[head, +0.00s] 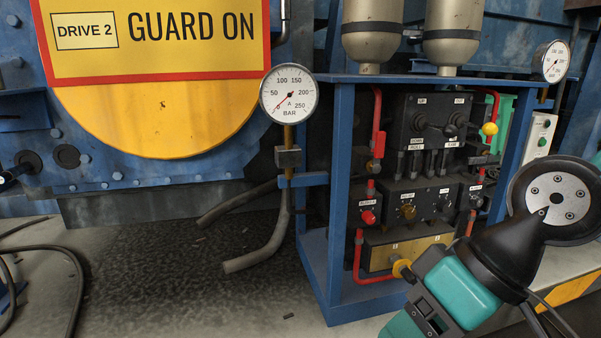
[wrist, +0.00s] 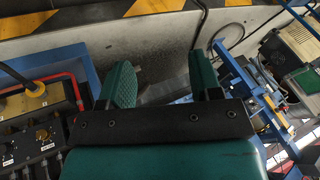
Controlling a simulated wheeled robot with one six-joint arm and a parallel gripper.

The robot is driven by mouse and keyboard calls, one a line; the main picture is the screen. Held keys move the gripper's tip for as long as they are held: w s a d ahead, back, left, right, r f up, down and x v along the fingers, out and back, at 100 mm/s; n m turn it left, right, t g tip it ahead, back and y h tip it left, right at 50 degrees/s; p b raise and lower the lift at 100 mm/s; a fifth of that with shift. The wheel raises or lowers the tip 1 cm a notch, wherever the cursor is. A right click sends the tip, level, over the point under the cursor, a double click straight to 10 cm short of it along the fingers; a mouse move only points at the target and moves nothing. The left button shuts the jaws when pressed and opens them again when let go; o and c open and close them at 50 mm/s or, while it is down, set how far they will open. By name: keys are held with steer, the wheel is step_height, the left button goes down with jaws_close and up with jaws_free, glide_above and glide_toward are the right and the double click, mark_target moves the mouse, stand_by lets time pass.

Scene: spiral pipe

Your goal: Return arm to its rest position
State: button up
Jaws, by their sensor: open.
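My gripper (wrist: 162,78) shows in the wrist view with its two green fingers well apart and nothing between them. It is open and empty. Behind the gap lie grey floor and a pale strip. In the head view my arm reaches in at the lower right, with its green and black parts in front of the blue-framed valve cabinet (head: 341,200). The fingertips cannot be made out there. I cannot tell whether the arm touches anything.
The cabinet holds a black control block (head: 430,120) and a red knob (head: 368,217). A pressure gauge (head: 289,93) stands at its left. A bent grey pipe (head: 262,250) ends above open floor. Cables (head: 70,265) lie at far left. The wrist view shows blue framework (wrist: 245,85) at right.

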steer(key=s+d+r+h+p, duration=0.2)
steer(key=s+d+r, duration=0.1)
steer(key=s, duration=0.1)
step_height(320, 180, up, 36)
steer(key=p, duration=3.6)
steer(key=shift+w+g, duration=0.2)
steer(key=shift+g, duration=0.2)
